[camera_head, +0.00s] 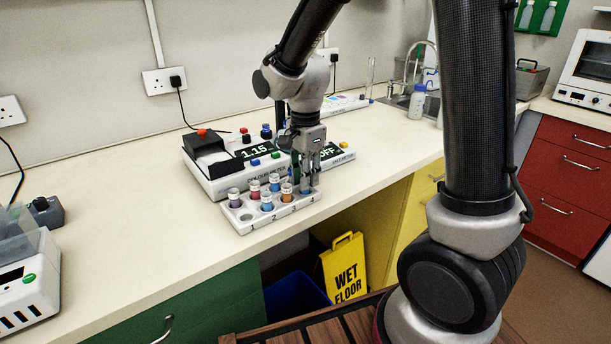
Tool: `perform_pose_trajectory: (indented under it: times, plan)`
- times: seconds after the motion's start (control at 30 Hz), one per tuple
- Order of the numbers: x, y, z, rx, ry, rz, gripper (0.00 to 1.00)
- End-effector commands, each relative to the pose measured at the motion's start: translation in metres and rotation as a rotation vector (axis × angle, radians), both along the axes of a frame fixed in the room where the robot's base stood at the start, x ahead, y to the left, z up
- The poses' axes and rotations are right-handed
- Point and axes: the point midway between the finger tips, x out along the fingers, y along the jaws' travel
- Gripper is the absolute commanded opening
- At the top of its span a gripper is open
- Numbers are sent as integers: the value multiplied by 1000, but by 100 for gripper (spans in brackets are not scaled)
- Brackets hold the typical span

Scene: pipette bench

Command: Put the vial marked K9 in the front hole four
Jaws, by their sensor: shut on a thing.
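A white vial rack (249,228) stands near the bench's front edge, with numbers along its front. My gripper (307,180) points down over the right end of the rack, shut on a vial with blue contents (306,190). That vial is at the front row's right-end place; I cannot tell if it is in the hole or just above it. A blue vial (267,202) and an orange vial (287,193) stand to its left in the front row. The front hole at the left end (246,217) looks empty. Vial marks are too small to read, K9 included.
Behind the rack are a colourimeter (211,182) showing 1.15 and a device (338,156) reading OFF. Back-row vials, such as the purple one (234,197), stand close by. A white machine (27,285) sits at far left. The bench (130,240) left of the rack is clear.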

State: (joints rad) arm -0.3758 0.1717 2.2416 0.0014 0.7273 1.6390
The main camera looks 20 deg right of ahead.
Motion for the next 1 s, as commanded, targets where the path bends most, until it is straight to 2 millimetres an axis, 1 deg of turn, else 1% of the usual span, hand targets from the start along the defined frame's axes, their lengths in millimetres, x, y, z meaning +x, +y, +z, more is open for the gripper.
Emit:
perform_pose_trajectory:
  times: [0.2, 0.23, 0.3, 0.33, 0.63, 0.73, 0.87, 1.0]
  plan:
    - [0, 0, -7, -1, 2, 0, 0]
    - [0, 0, -6, 0, 1, 0, 24]
    - [0, 0, -6, 0, 1, 0, 37]
    - [0, 0, -6, 0, 1, 0, 40]
    - [0, 0, -5, 0, 0, 0, 40]
    - [0, 0, 2, 1, -2, 0, 40]
    - [1, 0, 25, 2, -5, 0, 40]
    - [1, 0, 58, 2, -6, 0, 40]
